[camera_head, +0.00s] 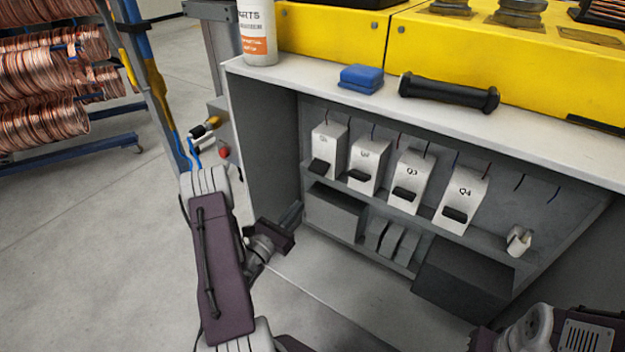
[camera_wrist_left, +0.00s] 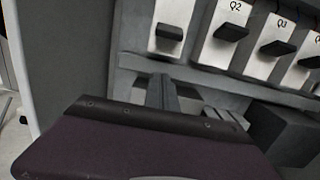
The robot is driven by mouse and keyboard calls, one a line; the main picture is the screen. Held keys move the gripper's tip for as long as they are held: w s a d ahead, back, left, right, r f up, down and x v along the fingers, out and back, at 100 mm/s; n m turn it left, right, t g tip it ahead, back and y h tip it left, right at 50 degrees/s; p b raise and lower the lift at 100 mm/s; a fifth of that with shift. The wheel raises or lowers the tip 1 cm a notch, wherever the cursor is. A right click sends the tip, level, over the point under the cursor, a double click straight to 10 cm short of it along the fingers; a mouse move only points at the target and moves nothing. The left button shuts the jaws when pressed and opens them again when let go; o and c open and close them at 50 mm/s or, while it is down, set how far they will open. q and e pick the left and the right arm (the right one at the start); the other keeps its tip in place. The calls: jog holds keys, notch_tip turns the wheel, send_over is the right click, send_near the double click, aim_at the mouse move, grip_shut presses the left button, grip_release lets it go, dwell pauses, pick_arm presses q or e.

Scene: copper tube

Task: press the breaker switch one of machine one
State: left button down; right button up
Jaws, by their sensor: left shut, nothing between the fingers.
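The breaker labelled Q1 (camera_head: 328,145) is the leftmost of a row of white breakers in the open cabinet, with a black switch lever (camera_head: 319,167) low on its front. In the left wrist view the leftmost breaker's lever (camera_wrist_left: 169,32) shows near the top, its label cut off. My left gripper (camera_head: 292,213) is shut and empty, at the cabinet's left opening, below and left of that lever. In the left wrist view its fingertips (camera_wrist_left: 162,92) point inward below the lever, apart from it. My right gripper's fingers are not visible.
Breakers Q2 (camera_head: 368,165), Q3 (camera_head: 410,180) and Q4 (camera_head: 461,198) stand to the right. The cabinet's left wall (camera_head: 265,150) and the shelf edge (camera_head: 425,225) bound the space. A red knob (camera_head: 224,152) is outside left. Part of my right arm shows lower right.

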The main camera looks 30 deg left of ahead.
aim_at(319, 167)
pick_arm(q)
jog(key=w+r+b, duration=0.2)
jog(key=w+r, duration=0.2)
jog(key=w, duration=0.4)
jog(key=shift+w+d+r, duration=0.15)
jog(key=shift+d+r, duration=0.2)
jog(key=shift+d, duration=0.05)
